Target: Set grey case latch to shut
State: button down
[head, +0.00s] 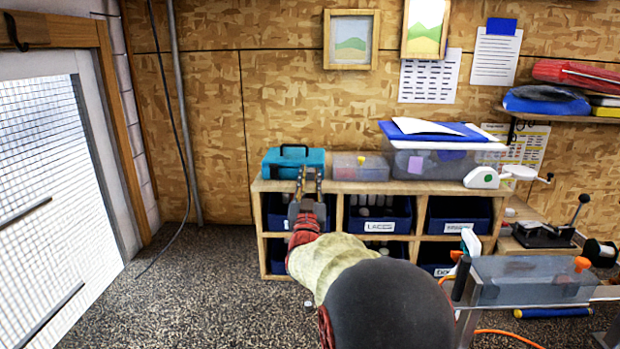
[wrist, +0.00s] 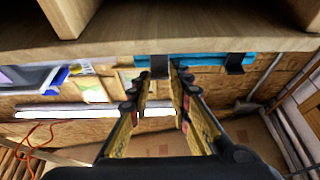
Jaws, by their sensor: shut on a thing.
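A teal case (head: 283,162) with a dark handle stands on the wooden shelf unit's top at the left end. In the wrist view the case (wrist: 205,60) shows as a teal strip with two dark grey latches. One latch (wrist: 160,66) is between my fingertips; the other latch (wrist: 236,64) is free, to the right. My gripper (head: 310,176) reaches the case's front from the near side. In the wrist view my gripper (wrist: 161,80) has its fingers either side of the first latch, shut on it. I cannot tell whether that latch is fastened.
A clear grey-lidded box (head: 359,167) stands right of the case, then a larger clear bin (head: 435,163) with a blue folder. Dark blue bins (head: 378,215) fill the shelf below. The shelf's wooden edge (wrist: 200,38) lies close to my fingers. Floor on the left is clear.

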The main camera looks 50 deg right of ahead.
jog(key=r+y+p, duration=0.1)
jog(key=p, duration=0.2)
jog(key=shift+w+d+r+g, duration=0.1)
jog(key=shift+r+g, duration=0.1)
jog(key=shift+g, duration=0.1)
jog(key=y+p, duration=0.1)
jog(key=p, duration=0.1)
jog(key=g+y+p, duration=0.1)
jog(key=p, duration=0.2)
jog(key=shift+w+d+r+g, duration=0.25)
jog(key=shift+d+r+g, duration=0.05)
jog(key=shift+d+r, duration=0.1)
jog(key=shift+f+g+y+p, duration=0.1)
jog(key=shift+g+y+p, duration=0.2)
jog(key=shift+p, duration=0.7)
jog(key=shift+w+f, duration=0.1)
jog(key=c, duration=1.6)
grip_release()
jog(key=shift+c, duration=0.2)
